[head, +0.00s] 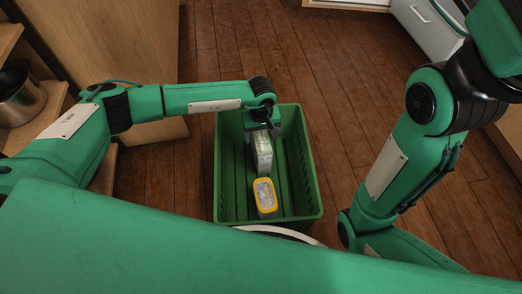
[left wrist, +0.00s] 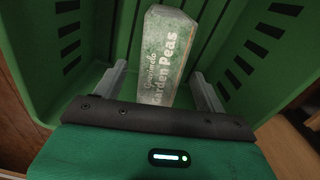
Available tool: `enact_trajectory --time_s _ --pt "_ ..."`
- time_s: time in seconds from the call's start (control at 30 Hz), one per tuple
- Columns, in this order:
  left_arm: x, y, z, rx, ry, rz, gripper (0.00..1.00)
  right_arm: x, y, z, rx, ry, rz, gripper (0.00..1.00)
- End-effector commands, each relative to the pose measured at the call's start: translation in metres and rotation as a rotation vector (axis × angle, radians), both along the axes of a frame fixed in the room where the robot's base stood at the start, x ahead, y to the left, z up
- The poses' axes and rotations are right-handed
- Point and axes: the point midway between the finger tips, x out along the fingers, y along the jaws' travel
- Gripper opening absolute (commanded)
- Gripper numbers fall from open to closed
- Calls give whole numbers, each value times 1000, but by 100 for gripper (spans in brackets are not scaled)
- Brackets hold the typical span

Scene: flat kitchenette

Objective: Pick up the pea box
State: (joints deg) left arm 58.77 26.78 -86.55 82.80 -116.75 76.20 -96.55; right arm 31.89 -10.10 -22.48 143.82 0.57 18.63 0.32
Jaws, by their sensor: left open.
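The pea box (head: 262,153) is a pale green and white carton standing in the green crate (head: 312,178). In the left wrist view the pea box (left wrist: 166,58) shows the words "Garden Peas". My left gripper (head: 263,128) is over the crate, at the top of the box. In the left wrist view my left gripper (left wrist: 205,88) is open, with one finger on each side of the box and a visible gap beside it. My right arm shows at the right, but its gripper is not in view.
A yellow-rimmed container (head: 265,196) stands in the crate, just in front of the pea box. The crate walls surround both. A wooden cabinet (head: 125,45) is at the left, with a metal pot (head: 20,95) on a shelf. Wooden floor lies around the crate.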

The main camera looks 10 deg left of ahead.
Motion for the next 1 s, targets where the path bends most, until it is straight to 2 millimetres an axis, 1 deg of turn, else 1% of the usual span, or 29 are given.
enact_trajectory --time_s 0.03,0.3,0.37,0.47,0.67,0.7,0.77,0.8,0.87,0.9,0.97,1.0 --pt "0 0 -8 0 1 0 73 -1 0 -6 2 -1 0 36" --pt "-1 1 -40 0 2 0 73 -4 3 -28 3 -5 -2 36" --pt "-1 1 -46 0 2 0 73 -5 3 -31 5 -5 -1 36" --pt "0 1 -49 0 1 1 73 -6 2 -30 16 -9 5 36" --pt "0 1 -48 0 1 1 73 -11 2 -24 20 -23 9 36" --pt "0 1 -48 0 1 1 69 -11 2 -24 20 -24 10 36" --pt "0 1 -48 0 1 1 57 -11 2 -24 19 -24 9 36" --pt "0 1 -48 0 1 1 49 -10 2 -25 18 -24 9 36" --pt "0 1 -48 0 1 1 37 -10 2 -25 18 -22 8 36" --pt "0 1 -48 0 1 1 30 -10 3 -25 17 -21 8 36" --pt "0 1 -48 0 1 1 18 -9 3 -26 16 -19 8 36" --pt "0 1 -48 0 1 1 10 -9 3 -26 16 -18 7 36"
